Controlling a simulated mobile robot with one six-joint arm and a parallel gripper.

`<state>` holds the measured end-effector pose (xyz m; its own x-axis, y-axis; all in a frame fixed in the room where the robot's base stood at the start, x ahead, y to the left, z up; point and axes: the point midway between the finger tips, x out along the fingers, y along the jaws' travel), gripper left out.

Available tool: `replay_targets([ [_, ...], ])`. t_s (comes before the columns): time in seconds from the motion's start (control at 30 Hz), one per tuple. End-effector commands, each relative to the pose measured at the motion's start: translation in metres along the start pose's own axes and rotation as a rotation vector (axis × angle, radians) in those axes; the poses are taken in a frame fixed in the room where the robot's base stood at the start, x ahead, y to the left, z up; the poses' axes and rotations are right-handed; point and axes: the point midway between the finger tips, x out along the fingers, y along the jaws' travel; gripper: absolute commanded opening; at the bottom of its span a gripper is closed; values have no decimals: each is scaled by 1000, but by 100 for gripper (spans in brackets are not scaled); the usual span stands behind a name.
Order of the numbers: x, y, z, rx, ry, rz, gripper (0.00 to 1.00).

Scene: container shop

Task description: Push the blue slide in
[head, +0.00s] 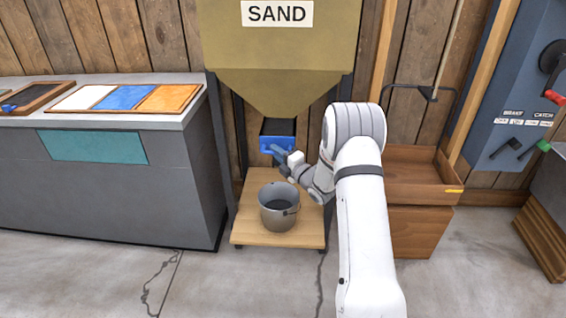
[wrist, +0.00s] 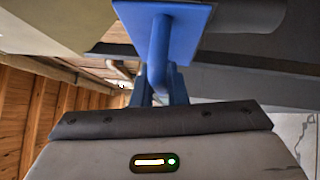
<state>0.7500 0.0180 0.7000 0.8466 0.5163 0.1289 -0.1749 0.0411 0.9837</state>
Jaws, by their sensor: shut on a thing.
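The blue slide (head: 268,143) sits under the spout of the sand hopper (head: 277,60). Its blue front plate stands forward of the spout, with a dark flat surface (head: 278,127) showing behind it. In the wrist view the blue slide's plate (wrist: 185,15) and its bar-shaped handle fill the upper middle. My gripper (head: 277,151) is at the front of the slide, shut on its handle. The fingers (wrist: 160,88) also show in the wrist view. My arm comes in from the right, and the fingers partly cover the handle.
A grey bucket (head: 279,215) stands on a wooden platform (head: 250,236) below the slide. A wooden box (head: 412,190) is at the right. A grey counter (head: 90,190) with coloured panels is at the left. Hopper legs (head: 226,160) flank the slide.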

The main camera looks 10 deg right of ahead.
Motion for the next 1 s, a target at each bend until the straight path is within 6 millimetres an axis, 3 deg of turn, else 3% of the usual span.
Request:
replay_targets([
  [0.3,6,2,-2,-2,3,4,0],
  [0.33,6,2,-3,-2,3,4,15],
  [0.57,6,2,-5,-1,6,4,34],
  [0.83,4,2,-5,0,7,3,34],
  [1.0,-16,2,-4,0,5,2,34],
])
